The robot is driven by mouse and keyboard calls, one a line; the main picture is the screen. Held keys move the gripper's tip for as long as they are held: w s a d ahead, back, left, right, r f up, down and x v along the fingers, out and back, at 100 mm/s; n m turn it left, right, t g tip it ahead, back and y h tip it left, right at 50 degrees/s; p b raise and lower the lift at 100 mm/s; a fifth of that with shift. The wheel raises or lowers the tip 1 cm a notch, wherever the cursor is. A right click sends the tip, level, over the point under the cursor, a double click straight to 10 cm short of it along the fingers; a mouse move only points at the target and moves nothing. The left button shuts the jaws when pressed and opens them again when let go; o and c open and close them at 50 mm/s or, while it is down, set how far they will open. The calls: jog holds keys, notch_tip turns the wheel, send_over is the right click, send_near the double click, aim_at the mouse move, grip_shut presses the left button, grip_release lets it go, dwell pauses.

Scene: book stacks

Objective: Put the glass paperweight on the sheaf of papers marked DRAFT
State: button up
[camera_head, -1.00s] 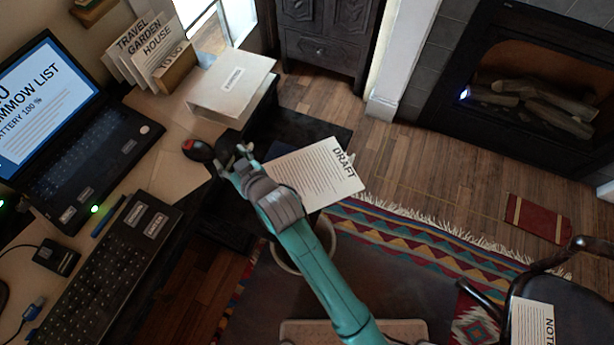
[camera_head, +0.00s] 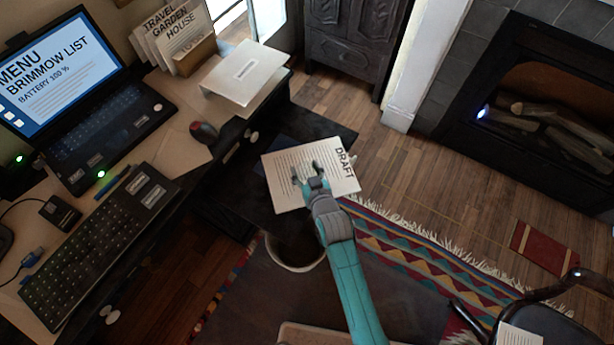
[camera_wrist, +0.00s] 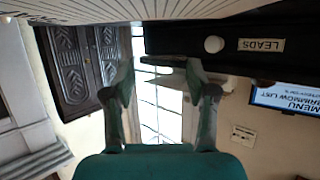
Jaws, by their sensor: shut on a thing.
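The sheaf of papers marked DRAFT (camera_head: 344,178) lies on a dark surface (camera_head: 305,124) beside the desk, its print facing up. Its printed page also spans the top of the wrist view (camera_wrist: 90,9). My gripper (camera_head: 308,170) appears over the middle of the sheaf in the head view and covers part of its print. The wrist view shows my two fingers (camera_wrist: 160,78) spread around what they hold. The glass paperweight cannot be made out clearly between them, and I see it nowhere else. The gap between fingers and paper is unclear.
On the desk at left are a laptop (camera_head: 60,75), a keyboard (camera_head: 95,245), a dark red-topped mouse-like object (camera_head: 204,133) and a white binder (camera_head: 245,75). A bin (camera_head: 296,262) stands below the sheaf. A chair (camera_head: 545,315) is at lower right.

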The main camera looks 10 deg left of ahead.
aim_at(305, 178)
jog(key=shift+f, duration=2.2)
jog(key=o, duration=1.3)
jog(key=shift+f, duration=0.15)
jog(key=shift+o, duration=0.2)
jog(key=shift+s, duration=0.1)
jog(key=v, duration=1.2)
